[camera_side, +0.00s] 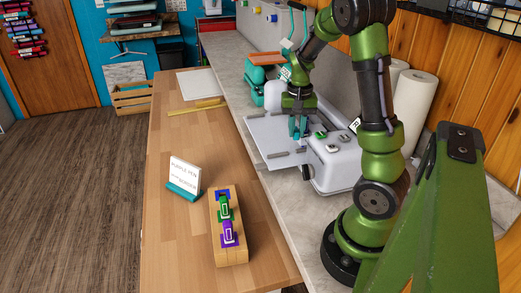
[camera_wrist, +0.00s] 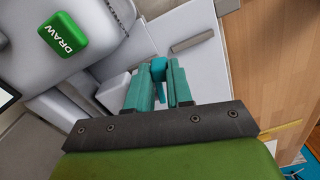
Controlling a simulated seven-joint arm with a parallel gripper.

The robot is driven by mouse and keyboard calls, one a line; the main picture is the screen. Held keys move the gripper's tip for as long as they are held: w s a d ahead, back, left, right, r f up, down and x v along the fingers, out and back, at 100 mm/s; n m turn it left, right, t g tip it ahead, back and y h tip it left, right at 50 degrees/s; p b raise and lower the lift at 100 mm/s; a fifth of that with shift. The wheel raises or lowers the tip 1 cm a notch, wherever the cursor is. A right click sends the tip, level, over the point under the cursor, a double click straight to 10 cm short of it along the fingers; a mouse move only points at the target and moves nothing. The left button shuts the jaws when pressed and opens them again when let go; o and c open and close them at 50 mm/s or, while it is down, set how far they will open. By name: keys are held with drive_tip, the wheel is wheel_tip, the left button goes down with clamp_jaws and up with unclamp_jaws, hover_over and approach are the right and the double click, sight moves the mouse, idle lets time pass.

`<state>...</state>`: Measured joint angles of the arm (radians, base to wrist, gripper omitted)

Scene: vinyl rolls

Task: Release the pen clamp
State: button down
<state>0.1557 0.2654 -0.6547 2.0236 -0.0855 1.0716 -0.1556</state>
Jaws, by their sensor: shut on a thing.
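The white machine (camera_side: 340,165) stands on the grey counter with its flat tray extending to the left. My gripper (camera_side: 297,133) points down over the machine where the tray meets the body. In the wrist view its two teal fingers (camera_wrist: 159,84) are shut on a small blue-teal piece (camera_wrist: 157,68), which appears to be the pen clamp. Most of that piece is hidden between the fingers, so I cannot tell its position. A green DRAW button (camera_wrist: 60,38) is on the machine's top, beside my gripper.
A wooden holder (camera_side: 232,253) with purple and green pens stands on the wooden table, beside a white sign (camera_side: 185,173) reading "PURPLE PEN" and "BORDER". A teal-and-orange device (camera_side: 265,60) and a paper roll (camera_side: 415,105) are near the machine. The table's middle is clear.

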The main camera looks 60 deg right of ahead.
drive_tip(key=w+m, duration=0.1)
drive_tip(key=m, duration=0.1)
drive_tip(key=w+m, duration=0.1)
drive_tip(key=m, duration=0.1)
drive_tip(key=w+m, duration=0.1)
drive_tip(key=m, duration=0.1)
drive_tip(key=shift+w+a+m, duration=0.1)
drive_tip(key=shift+a+m, duration=0.1)
drive_tip(key=shift+m, duration=0.1)
drive_tip(key=w+d+m, duration=0.4)
drive_tip(key=m, duration=0.9)
drive_tip(key=shift+w+d, duration=0.2)
drive_tip(key=shift+w, duration=0.1)
drive_tip(key=c, duration=1)
unclamp_jaws()
